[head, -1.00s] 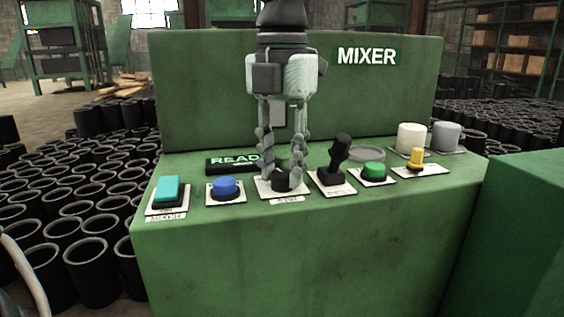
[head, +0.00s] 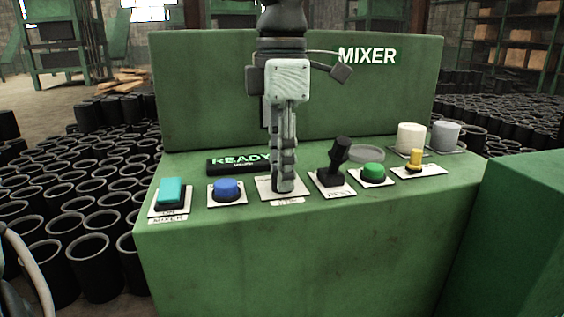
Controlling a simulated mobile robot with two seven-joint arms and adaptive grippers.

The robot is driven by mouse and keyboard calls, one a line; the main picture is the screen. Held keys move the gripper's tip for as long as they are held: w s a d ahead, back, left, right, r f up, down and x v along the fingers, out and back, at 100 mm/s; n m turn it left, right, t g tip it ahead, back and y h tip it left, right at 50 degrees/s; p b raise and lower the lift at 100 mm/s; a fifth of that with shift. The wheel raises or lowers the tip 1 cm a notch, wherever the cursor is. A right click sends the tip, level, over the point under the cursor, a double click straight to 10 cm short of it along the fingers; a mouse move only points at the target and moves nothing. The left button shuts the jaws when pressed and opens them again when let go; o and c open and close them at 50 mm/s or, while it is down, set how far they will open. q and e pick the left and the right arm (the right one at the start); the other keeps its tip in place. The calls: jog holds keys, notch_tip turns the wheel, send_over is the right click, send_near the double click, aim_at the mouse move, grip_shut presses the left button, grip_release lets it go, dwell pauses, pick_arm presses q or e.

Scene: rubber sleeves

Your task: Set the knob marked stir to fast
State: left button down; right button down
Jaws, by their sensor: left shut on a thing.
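The green mixer console (head: 300,250) stands in front of me. My left gripper (head: 283,186) points down from above onto the stir plate (head: 265,187) in the middle of the control row. It is seen edge-on, one finger in front of the other, and is shut on the knob. The black knob is hidden behind the fingers, so its pointer direction cannot be read. The plate's small label (head: 287,201) shows at its front edge, too small to read surely. The display (head: 238,163) reads READY. My right gripper is not in view.
Left of the plate are a blue button (head: 226,187) and a teal switch (head: 170,191). Close on the right stands a black joystick (head: 337,160), then a green button (head: 373,170) and a yellow lever (head: 415,159). White (head: 410,138) and grey (head: 445,137) cylinders stand behind.

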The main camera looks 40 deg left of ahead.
pick_arm(q)
jog(key=shift+m, duration=0.6)
jog(key=c, duration=1.2)
grip_release()
jog(key=shift+o, duration=0.2)
notch_tip(320, 180, up, 12)
